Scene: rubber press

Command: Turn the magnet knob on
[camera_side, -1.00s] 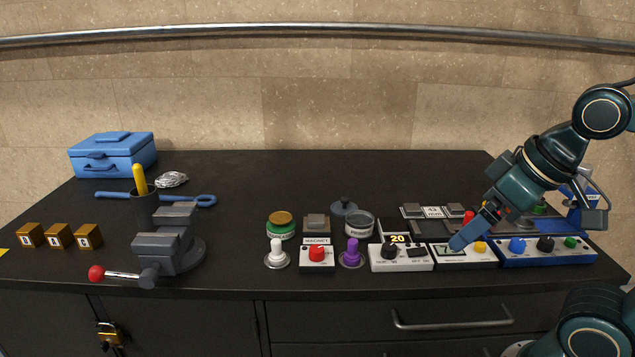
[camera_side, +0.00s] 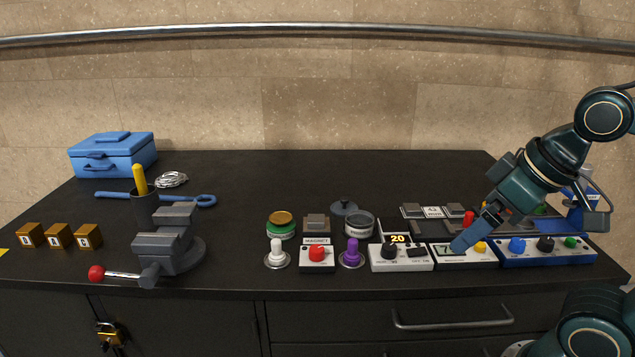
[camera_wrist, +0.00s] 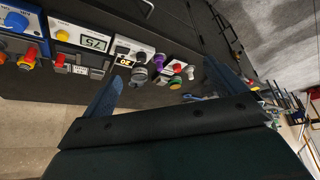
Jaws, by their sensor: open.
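The magnet knob (camera_side: 317,254) is a red knob on a small white box (camera_side: 317,266) whose upright plate reads MAGNET. In the side view it stands near the front edge of the bench, between a white plunger-like handle (camera_side: 276,250) and a purple one (camera_side: 352,251). My gripper (camera_side: 462,246) is at the right, over the white box with the number display (camera_side: 443,250), well to the right of the knob. In the wrist view the two blue fingers (camera_wrist: 165,90) are spread apart with nothing between them. A red knob (camera_wrist: 177,68) shows small there beyond the fingers.
A box with a black dial and a 20 display (camera_side: 388,258) stands between my gripper and the purple handle. A blue control panel (camera_side: 545,256) is at the right. Green tin (camera_side: 281,229) and grey pot (camera_side: 359,226) stand behind the knob.

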